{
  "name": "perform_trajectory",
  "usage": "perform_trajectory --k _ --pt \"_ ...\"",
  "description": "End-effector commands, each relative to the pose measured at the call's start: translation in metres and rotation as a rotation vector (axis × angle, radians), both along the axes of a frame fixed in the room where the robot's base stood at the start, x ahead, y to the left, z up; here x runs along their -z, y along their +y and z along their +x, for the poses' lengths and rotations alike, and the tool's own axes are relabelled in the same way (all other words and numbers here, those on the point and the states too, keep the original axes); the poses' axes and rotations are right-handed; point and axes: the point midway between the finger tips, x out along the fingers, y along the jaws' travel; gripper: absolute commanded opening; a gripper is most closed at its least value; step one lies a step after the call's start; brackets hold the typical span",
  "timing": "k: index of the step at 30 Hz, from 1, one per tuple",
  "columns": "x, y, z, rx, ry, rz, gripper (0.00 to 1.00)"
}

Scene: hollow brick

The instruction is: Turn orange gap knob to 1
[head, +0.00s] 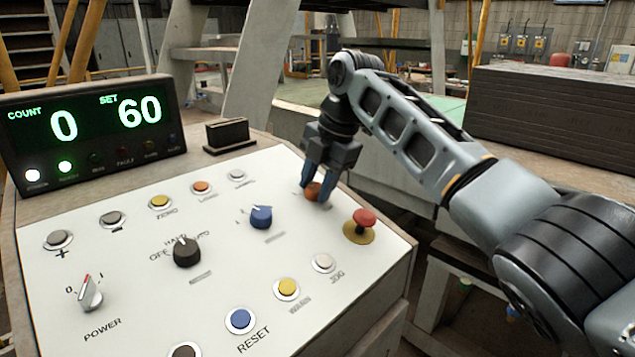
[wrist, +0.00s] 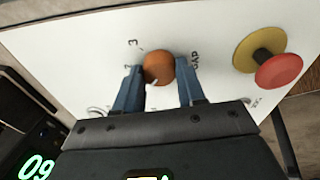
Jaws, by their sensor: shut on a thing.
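The orange gap knob (head: 313,191) sits at the upper right of the white control panel (head: 130,265), partly hidden by my fingers in the head view. My gripper (head: 317,195) reaches down over it with its blue fingers on either side. In the wrist view the knob (wrist: 159,67) is between the two fingertips (wrist: 160,90), and my gripper is shut on it. A white pointer mark shows on the knob's lower edge there. The printed marks 3 and 2 show on its left, and the word GAP on its right. The mark 1 is not clearly readable.
A red mushroom button (head: 364,219) on a yellow base stands close right of the knob. A blue knob (head: 261,217) is to the left, and a black knob (head: 186,252) farther left. A display (head: 90,132) reads COUNT 0, SET 60.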

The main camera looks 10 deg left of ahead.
Motion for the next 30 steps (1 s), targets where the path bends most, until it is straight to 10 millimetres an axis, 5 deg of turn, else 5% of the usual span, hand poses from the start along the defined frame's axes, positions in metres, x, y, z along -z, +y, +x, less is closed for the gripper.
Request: perform_trajectory --k 16,17,24,30 --pt "-0.0003 0.0004 -0.0001 -0.025 -0.006 -0.005 0.09" --pt "-0.0003 0.0003 -0.0001 -0.025 -0.006 -0.005 0.41" --pt "-0.0002 0.0003 0.0000 -0.024 -0.006 -0.005 0.64" --pt "-0.0003 0.0002 0.0000 -0.023 -0.006 -0.005 0.64"
